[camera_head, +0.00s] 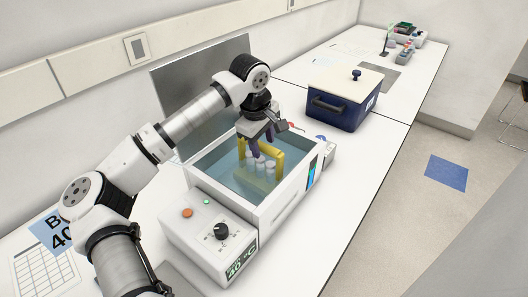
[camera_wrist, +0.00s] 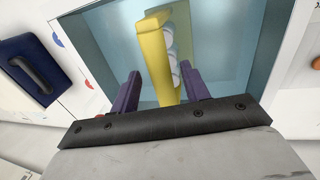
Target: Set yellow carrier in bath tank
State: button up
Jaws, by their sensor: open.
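The yellow carrier (camera_head: 270,147) stands upright inside the water of the bath tank (camera_head: 258,219), with several white-capped tubes in its base. Its handle rises near the tank's rim. My gripper (camera_head: 262,145) is above the tank at the left part of the carrier's handle. In the wrist view, the two purple fingers of my gripper (camera_wrist: 158,92) are open, one on each side of the yellow carrier's handle (camera_wrist: 153,45). A gap shows between the handle and each finger. The carrier's bottom is seen only through water, so its contact with the tank floor is hard to tell.
A raised grey lid (camera_head: 195,90) stands behind the tank. A control box with a knob (camera_head: 221,231) is at the tank's front. A dark blue box with a white lid (camera_head: 342,98) stands to the right on the bench. Bare white bench (camera_head: 365,155) lies right of the tank.

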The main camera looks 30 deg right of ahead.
notch_tip(320, 180, up, 8)
jog(key=a+b, duration=0.1)
jog(key=shift+s+a, duration=0.25)
